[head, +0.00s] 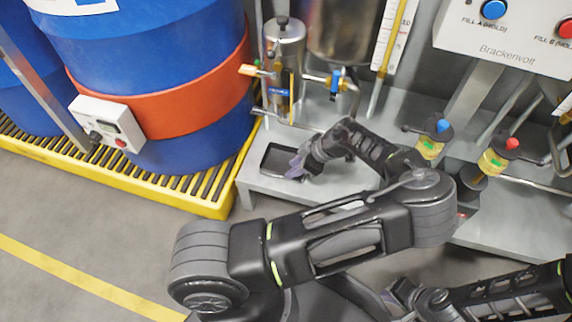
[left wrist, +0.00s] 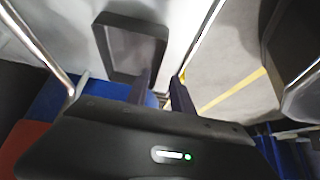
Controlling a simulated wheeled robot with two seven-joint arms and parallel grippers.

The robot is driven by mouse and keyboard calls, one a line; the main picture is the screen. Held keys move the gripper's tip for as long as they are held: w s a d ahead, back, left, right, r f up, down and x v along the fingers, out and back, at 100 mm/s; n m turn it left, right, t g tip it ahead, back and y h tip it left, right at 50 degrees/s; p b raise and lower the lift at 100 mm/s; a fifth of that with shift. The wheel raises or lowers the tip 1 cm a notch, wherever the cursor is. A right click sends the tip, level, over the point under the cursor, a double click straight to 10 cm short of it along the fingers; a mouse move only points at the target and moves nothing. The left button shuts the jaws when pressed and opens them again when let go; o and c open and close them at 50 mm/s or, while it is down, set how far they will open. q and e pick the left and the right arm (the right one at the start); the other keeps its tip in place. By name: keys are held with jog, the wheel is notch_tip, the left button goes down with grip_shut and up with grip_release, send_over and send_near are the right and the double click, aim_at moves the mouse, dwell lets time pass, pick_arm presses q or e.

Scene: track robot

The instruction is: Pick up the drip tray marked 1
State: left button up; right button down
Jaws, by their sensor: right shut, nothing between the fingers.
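A shallow black drip tray (head: 268,157) lies on the grey metal bench near its left end. It also shows in the left wrist view (left wrist: 104,52). No number can be read on it. My left gripper (head: 298,163) is at the tray's right side in the head view and hides part of it. In the left wrist view, its two fingers (left wrist: 162,85) are apart, with one side of the tray's rim lined up with the gap. I cannot tell whether they touch it. My right gripper (head: 394,298) is low at the bottom, shut and empty, partly hidden.
Blue drums (head: 150,45) with an orange band stand left on a yellow-edged grating (head: 215,207). Behind the tray is a steel cylinder (head: 285,55) with valves. Yellow-collared valves (head: 430,148) and a Brackenvolt panel (head: 505,35) are at right. The floor (head: 90,225) at left is clear.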

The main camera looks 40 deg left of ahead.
aim_at(286, 162)
pick_arm(q)
jog(key=shift+s+a+f, duration=0.1)
jog(key=shift+a+f, duration=0.2)
jog(key=shift+f, duration=0.2)
jog(key=b+x, duration=0.2)
jog(key=x, duration=0.2)
jog(key=shift+a+f+b, duration=0.2)
jog(key=shift+b, duration=0.2)
jog(key=shift+a+f, duration=0.25)
jog(key=shift+c, duration=0.2)
grip_shut()
dwell(0.9)
